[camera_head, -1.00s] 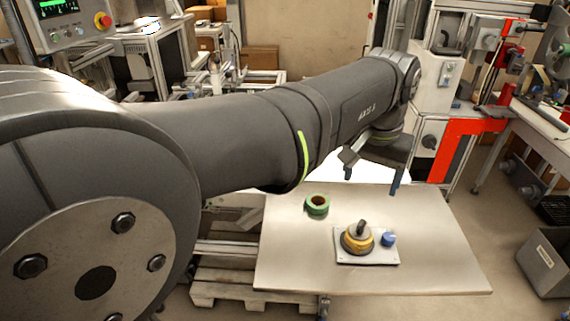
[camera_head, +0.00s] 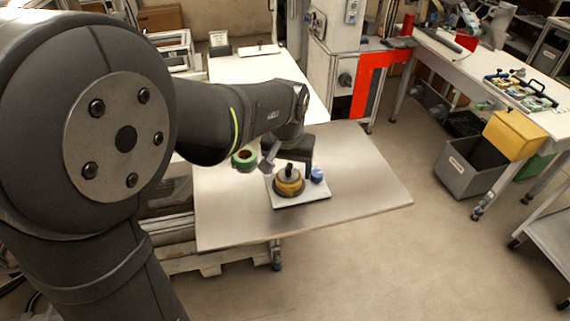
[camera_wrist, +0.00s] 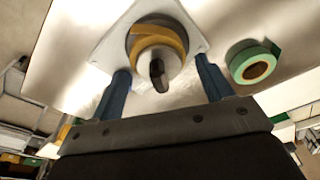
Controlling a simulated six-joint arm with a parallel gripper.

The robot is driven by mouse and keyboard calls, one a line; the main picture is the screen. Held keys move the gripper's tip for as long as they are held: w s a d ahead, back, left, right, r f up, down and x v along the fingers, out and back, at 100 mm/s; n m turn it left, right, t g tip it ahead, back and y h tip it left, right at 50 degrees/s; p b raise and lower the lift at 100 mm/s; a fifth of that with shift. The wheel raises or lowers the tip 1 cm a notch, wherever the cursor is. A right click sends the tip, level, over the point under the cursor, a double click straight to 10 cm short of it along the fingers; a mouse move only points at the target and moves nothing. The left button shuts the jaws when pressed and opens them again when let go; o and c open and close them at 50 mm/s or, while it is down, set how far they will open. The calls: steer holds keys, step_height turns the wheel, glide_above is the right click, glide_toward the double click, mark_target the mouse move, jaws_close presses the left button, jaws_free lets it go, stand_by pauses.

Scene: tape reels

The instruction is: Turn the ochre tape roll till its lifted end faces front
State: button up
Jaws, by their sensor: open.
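The ochre tape roll (camera_head: 289,188) sits on a spindle with a dark grey top, on a white plate (camera_head: 312,196) on the table. It also shows in the wrist view (camera_wrist: 143,46), where an ochre strip curves over it near the top; I cannot tell surely which way its lifted end points. My gripper (camera_wrist: 160,64) is open, its two blue fingers apart, with the spindle's dark knob (camera_wrist: 159,76) between them in that picture. I cannot tell the height gap.
A green tape roll (camera_head: 244,158) lies on the table (camera_head: 368,185) to the left, close to my wrist in the head view. The table's right and front parts are clear.

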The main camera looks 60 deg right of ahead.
mark_target(291, 181)
steer(key=shift+f, duration=0.1)
steer(key=c, duration=1.1)
steer(key=n, duration=0.5)
steer(key=shift+t, duration=0.3)
steer(key=shift+c, duration=0.2)
steer(key=o, duration=1.2)
steer(key=shift+c, duration=0.2)
step_height(291, 181, up, 17)
steer(key=s+a, duration=0.1)
steer(key=a, duration=0.1)
steer(key=shift+s+y, duration=0.3)
steer(key=shift+s, duration=0.05)
